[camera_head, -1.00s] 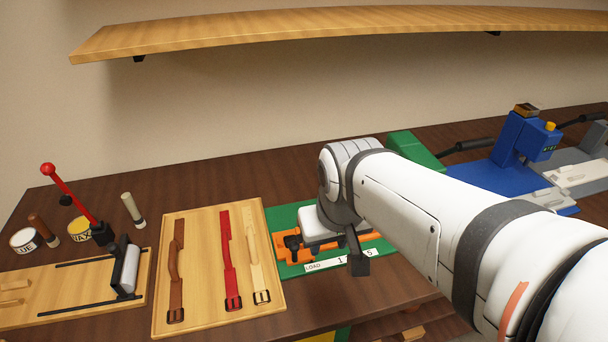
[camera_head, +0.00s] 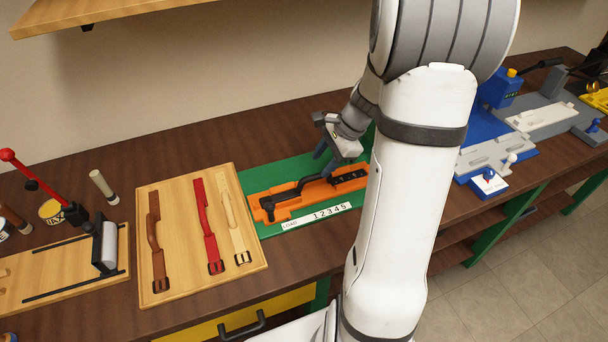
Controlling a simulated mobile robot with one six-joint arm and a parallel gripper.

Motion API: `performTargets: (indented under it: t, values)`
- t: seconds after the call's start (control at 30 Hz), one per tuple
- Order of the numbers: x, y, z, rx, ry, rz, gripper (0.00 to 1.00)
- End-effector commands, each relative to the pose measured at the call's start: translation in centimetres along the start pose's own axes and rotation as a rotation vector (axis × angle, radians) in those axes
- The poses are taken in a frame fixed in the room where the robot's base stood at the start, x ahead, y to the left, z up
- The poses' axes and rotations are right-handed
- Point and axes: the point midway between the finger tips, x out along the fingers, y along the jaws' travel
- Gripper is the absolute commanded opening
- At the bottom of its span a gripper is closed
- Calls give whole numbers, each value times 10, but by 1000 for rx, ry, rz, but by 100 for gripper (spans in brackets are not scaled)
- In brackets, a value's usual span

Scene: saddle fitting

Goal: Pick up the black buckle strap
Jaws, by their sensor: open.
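The black buckle strap (camera_head: 311,185) lies lengthwise in an orange fixture (camera_head: 291,210) on a green base (camera_head: 262,181). Its dark buckle end is at the left of the fixture. My gripper (camera_head: 322,158) is open, just behind and above the middle of the strap, with its fingers pointing down to the left. It looks apart from the strap, but the exact gap is hard to judge. My arm covers the right end of the green base.
A wooden board (camera_head: 181,195) left of the fixture holds brown, red and cream straps. A red-handled press (camera_head: 105,247) stands further left. A blue machine (camera_head: 499,90) is at the right. A shelf (camera_head: 147,11) hangs above.

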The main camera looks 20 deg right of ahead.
Motion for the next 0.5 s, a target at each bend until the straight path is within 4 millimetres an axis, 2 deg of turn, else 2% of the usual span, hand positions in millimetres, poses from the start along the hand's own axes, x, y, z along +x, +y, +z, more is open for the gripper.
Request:
performTargets:
  t: [0.27,0.5]
  values:
    - [30,0,-1,14,-4,1,42]
    - [65,3,2,12,-5,2,42]
